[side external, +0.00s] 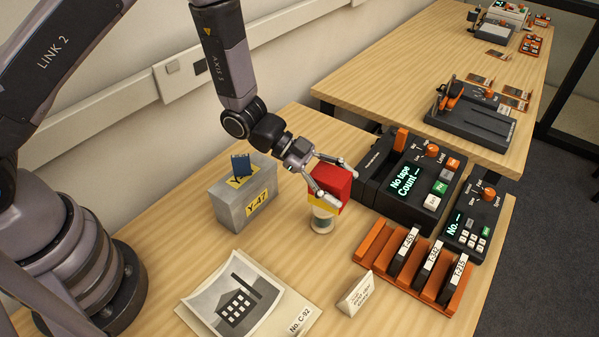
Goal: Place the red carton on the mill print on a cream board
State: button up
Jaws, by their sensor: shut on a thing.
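A red carton (334,183) with a yellow lower part is between the fingers of my gripper (331,192), which is shut on it. A small pale round container with a greenish band (322,222) shows directly below the carton. I cannot tell whether the carton touches it or hangs above it. The mill print (236,303), a grey picture of a building with a chimney, lies on a cream board (302,312) marked "No. C-92" at the front. The board is to the lower left of my gripper, and no object stands on the print.
A grey box (229,209) marked "Y-47" with a blue item in its top stands left of the carton. A small folded card (355,294) stands right of the board. An orange rack (376,247) and a black device (377,188) are at the right.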

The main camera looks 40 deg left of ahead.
jog(key=s+m+g, duration=0.2)
jog(key=s, duration=0.2)
jog(key=s+m+g, duration=0.2)
jog(key=s, duration=0.3)
jog(key=s+m+g, duration=0.2)
jog(key=s, duration=0.2)
jog(key=shift+s+r, duration=0.3)
jog(key=shift+s, duration=0.1)
jog(key=r+m+g+y, duration=0.2)
jog(key=m+g+y, duration=0.1)
jog(key=m+g, duration=0.15)
send_over(247, 322)
jog(key=shift+s+f, duration=0.2)
jog(key=f, duration=1.4)
jog(key=shift+w+f, duration=0.15)
jog(key=shift+w, duration=0.05)
jog(key=shift+c, duration=0.2)
jog(key=o, duration=1.2)
jog(key=shift+o, duration=0.2)
jog(key=shift+n, duration=0.25)
